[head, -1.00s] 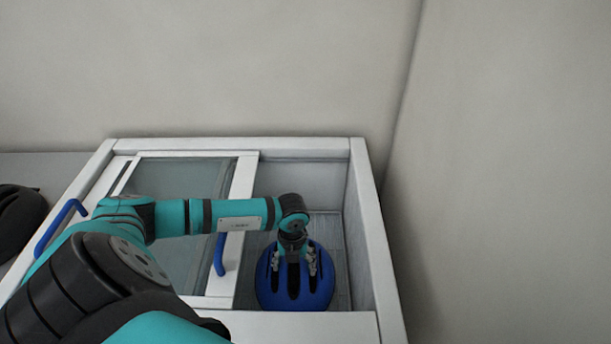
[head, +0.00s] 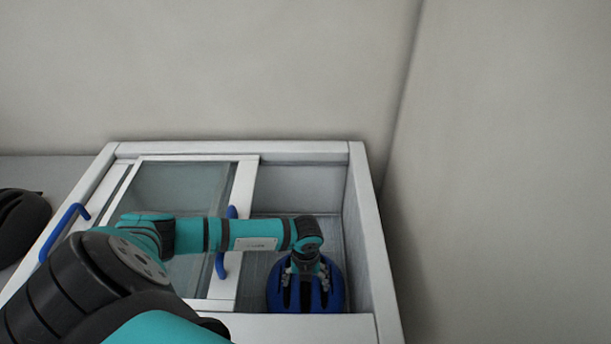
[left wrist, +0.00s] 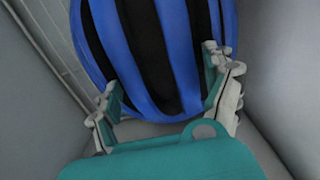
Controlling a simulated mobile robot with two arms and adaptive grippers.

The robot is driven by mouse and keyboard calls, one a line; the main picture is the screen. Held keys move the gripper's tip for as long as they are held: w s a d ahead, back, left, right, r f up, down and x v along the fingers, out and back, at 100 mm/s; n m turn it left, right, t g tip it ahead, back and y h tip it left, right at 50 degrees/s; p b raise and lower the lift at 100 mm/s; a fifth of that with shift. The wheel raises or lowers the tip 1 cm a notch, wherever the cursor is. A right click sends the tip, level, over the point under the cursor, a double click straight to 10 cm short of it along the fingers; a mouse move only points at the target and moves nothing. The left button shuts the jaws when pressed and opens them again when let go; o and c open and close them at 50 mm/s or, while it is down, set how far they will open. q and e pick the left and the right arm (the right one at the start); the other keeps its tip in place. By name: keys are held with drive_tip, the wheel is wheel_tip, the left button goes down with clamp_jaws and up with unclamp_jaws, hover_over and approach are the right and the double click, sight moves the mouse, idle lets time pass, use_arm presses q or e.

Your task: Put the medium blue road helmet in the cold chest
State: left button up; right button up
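The blue road helmet (head: 335,292) with dark vents is inside the open right part of the white cold chest (head: 372,245), near its front wall. My left gripper (head: 306,287) points down over it. In the left wrist view, the helmet (left wrist: 160,45) sits between the two fingers of my left gripper (left wrist: 162,75), which bear on its sides. The gripper looks shut on the helmet. The helmet's underside is hidden, so I cannot tell whether it touches the chest floor. My right gripper is not in view.
A sliding glass lid (head: 178,185) covers the chest's left part; a blue handle (head: 220,264) stands at its right edge. Another blue handle (head: 62,230) is at the left. A black helmet-like object (head: 20,222) lies left of the chest. Walls stand behind and right.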

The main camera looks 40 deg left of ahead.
use_arm(q)
drive_tip(key=shift+o, duration=0.8)
wheel_tip(320, 180, up, 12)
drive_tip(key=b, duration=0.1)
drive_tip(key=shift+r, duration=0.15)
